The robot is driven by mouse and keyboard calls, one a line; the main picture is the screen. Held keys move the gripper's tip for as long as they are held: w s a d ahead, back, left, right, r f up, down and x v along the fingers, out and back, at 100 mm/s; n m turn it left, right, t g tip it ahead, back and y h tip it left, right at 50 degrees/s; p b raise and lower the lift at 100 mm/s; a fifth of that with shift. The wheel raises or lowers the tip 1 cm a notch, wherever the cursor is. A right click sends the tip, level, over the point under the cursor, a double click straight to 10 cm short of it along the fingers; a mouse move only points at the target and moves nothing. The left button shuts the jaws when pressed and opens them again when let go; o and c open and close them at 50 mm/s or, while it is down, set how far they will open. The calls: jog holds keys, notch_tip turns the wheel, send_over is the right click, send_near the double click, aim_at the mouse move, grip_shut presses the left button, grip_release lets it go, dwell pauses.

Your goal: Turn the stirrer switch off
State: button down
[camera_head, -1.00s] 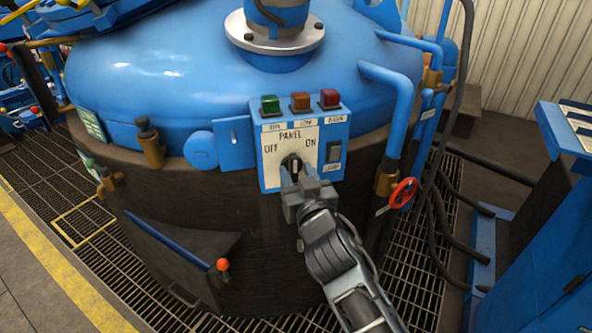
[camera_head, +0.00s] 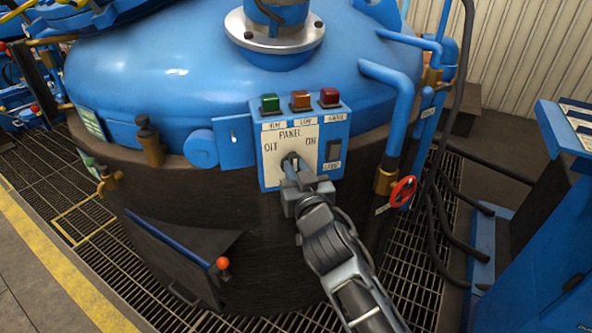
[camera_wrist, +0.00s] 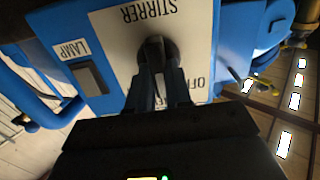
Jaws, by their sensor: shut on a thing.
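The stirrer switch is a dark rotary knob (camera_head: 290,158) on a pale plate (camera_head: 310,133) marked OFF at left and ON at right. The plate is on the front of a blue control box. My gripper (camera_head: 291,168) is shut on the knob, with its fingers reaching up from below. In the wrist view the plate shows upside down and reads STIRRER, and the knob (camera_wrist: 157,52) is between the fingertips (camera_wrist: 158,75). The fingers hide part of the knob, so I cannot tell exactly which way it points.
Green (camera_head: 270,103), orange (camera_head: 300,101) and red (camera_head: 329,97) lights top the box. A dark lamp switch (camera_head: 333,151) is right of the plate. A blue pipe (camera_head: 400,110) and a red valve wheel (camera_head: 403,191) stand further right. A red-knobbed lever (camera_head: 222,263) is lower left.

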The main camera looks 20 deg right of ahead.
jog(key=shift+n, duration=0.3)
jog(key=shift+a+f+n+p, duration=0.1)
jog(key=shift+n+p, duration=0.1)
jog(key=shift+n, duration=1.15)
jog(key=shift+a+r+n+p, duration=0.1)
jog(key=shift+n+p, duration=0.1)
jog(key=shift+n, duration=1.2)
jog(key=shift+a+f+n+p, duration=0.1)
jog(key=shift+n+p, duration=0.1)
jog(key=shift+n, duration=1.15)
jog(key=c, duration=1)
grip_release()
jog(key=shift+c, duration=0.2)
jog(key=s+a, duration=0.1)
jog(key=s, duration=0.6)
jog(key=shift+s+b, duration=0.35)
